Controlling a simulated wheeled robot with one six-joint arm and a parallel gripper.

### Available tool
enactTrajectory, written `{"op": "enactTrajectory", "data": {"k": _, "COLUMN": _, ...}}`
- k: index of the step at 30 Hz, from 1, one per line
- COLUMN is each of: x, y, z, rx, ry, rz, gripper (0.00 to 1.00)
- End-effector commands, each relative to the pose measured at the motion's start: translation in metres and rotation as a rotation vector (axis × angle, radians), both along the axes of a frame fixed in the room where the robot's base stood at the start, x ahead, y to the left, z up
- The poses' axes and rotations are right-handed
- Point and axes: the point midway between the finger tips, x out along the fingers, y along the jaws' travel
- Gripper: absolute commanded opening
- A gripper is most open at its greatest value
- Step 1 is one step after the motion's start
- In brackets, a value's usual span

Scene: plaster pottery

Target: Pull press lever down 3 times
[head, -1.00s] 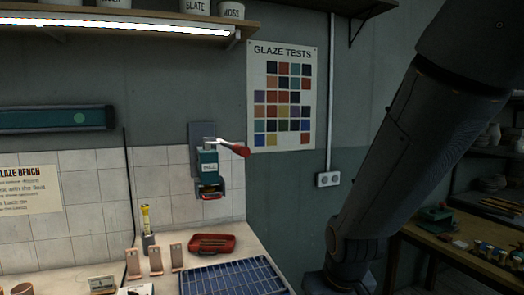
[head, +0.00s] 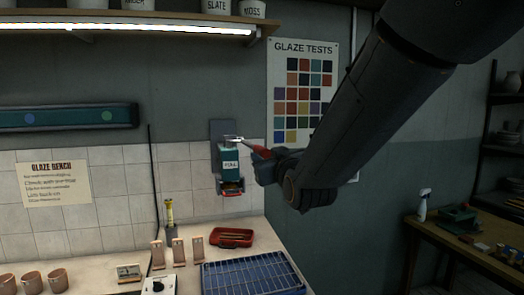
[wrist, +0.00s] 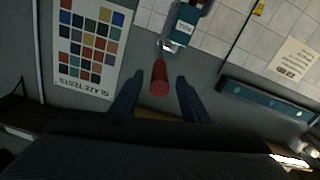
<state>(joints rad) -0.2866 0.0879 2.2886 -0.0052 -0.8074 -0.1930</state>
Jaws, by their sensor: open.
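The press is a teal wall-mounted box with a white label (head: 230,162), fixed on a grey plate. Its lever (head: 253,147) has a red handle that points right and slightly down toward my gripper. In the wrist view the red lever handle (wrist: 160,78) sits between the fingers of my open gripper (wrist: 156,88), with a gap on both sides. The teal press (wrist: 185,25) shows beyond it. In the head view my gripper (head: 262,163) is at the handle's end; its fingers are partly hard to make out against the arm.
Below the press stands a bench with a red tray (head: 231,237), a blue rack (head: 252,277), small upright tiles (head: 178,250) and a yellow-topped tool (head: 169,213). A lit shelf (head: 120,24) runs above. A glaze test chart (head: 304,90) hangs behind my arm.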

Motion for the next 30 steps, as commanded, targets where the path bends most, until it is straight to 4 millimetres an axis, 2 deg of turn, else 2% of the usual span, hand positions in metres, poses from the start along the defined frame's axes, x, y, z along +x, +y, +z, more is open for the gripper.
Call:
{"op": "enactTrajectory", "data": {"k": 6, "x": 0.028, "y": 0.008, "z": 0.001, "rx": 0.0, "ry": 0.002, "rz": 0.0, "gripper": 0.42}}
{"op": "enactTrajectory", "data": {"k": 12, "x": 0.043, "y": 0.012, "z": 0.0, "rx": 0.0, "ry": 0.002, "rz": 0.0, "gripper": 0.42}}
{"op": "enactTrajectory", "data": {"k": 23, "x": 0.047, "y": 0.014, "z": 0.0, "rx": 0.001, "ry": 0.001, "rz": 0.0, "gripper": 0.42}}
{"op": "enactTrajectory", "data": {"k": 24, "x": 0.047, "y": 0.014, "z": 0.0, "rx": 0.001, "ry": 0.001, "rz": 0.0, "gripper": 0.4}}
{"op": "enactTrajectory", "data": {"k": 30, "x": 0.047, "y": 0.014, "z": 0.0, "rx": 0.0, "ry": 0.002, "rz": 0.0, "gripper": 0.06}}
